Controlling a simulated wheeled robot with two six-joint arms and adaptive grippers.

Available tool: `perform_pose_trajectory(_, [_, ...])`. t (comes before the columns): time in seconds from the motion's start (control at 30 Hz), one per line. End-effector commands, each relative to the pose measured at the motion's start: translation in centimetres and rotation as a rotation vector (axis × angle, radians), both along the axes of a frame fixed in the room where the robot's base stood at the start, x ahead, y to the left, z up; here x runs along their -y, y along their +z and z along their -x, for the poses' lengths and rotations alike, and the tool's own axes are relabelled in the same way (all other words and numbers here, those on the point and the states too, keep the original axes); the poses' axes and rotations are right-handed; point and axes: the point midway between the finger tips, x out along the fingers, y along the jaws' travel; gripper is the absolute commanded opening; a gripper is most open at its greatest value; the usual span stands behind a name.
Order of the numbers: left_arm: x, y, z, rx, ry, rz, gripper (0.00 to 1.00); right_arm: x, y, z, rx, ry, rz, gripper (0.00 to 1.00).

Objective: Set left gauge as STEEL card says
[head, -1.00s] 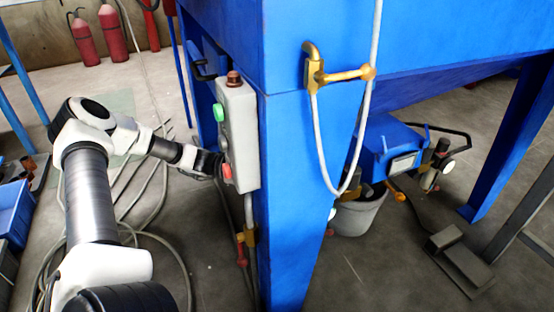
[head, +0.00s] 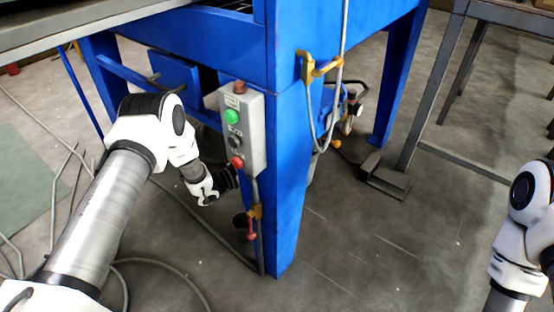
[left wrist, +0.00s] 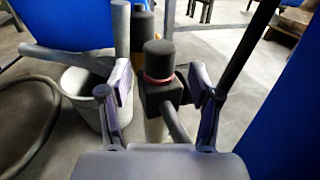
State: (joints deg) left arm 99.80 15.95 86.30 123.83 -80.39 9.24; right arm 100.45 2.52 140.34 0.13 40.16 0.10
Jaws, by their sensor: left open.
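No gauge and no STEEL card can be made out in either view. My left gripper (head: 230,178) is beside the blue leg, just below the grey control box (head: 241,130). Its fingertips are partly hidden in the head view. In the left wrist view my left gripper (left wrist: 160,92) is open, its two fingers apart. A dark upright fitting with a red ring (left wrist: 158,62) shows between the fingers; I cannot tell whether they touch it. My right arm shows at the right edge of the head view, but its gripper is out of frame.
The control box carries a green button (head: 232,117) and a red button (head: 237,162). The blue machine leg (head: 286,210) stands close by. A yellow handle with a hose (head: 310,68) is on the machine. A bucket (left wrist: 84,92) stands behind the fingers. A foot pedal (head: 383,180) lies on the floor.

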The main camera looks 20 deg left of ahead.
Motion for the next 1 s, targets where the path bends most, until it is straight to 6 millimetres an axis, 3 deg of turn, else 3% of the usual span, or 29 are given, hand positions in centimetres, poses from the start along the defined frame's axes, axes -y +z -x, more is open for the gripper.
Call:
perform_pose_trajectory(0.03, [0.8, -0.6, -0.8, 0.002, -0.004, -0.001, 0.63, 0.0, -1.1, 0.0, 0.001, -0.001, 0.0, 0.4])
perform_pose_trajectory(0.2, [2.3, -0.3, -2.8, 0.001, -0.002, 0.0, 0.63, 0.0, -2.0, -0.1, 0.003, -0.004, 0.001, 0.4])
perform_pose_trajectory(0.47, [2.6, 0.0, -3.2, -0.001, 0.0, 0.002, 0.63, 0.1, -1.9, -0.1, 0.004, -0.004, 0.001, 0.4])
perform_pose_trajectory(0.5, [2.6, 0.0, -3.2, -0.001, 0.0, 0.002, 0.59, 0.1, -1.9, -0.1, 0.004, -0.004, 0.001, 0.4])
perform_pose_trajectory(0.67, [2.6, 0.0, -3.1, -0.001, 0.0, 0.002, 0.03, 0.1, -1.9, -0.1, 0.003, -0.004, 0.001, 0.4])
perform_pose_trajectory(1.0, [2.5, 0.0, -3.1, 0.0, -0.017, 0.0, 0.02, 0.1, -2.2, -0.1, 0.003, -0.004, 0.001, 0.4])
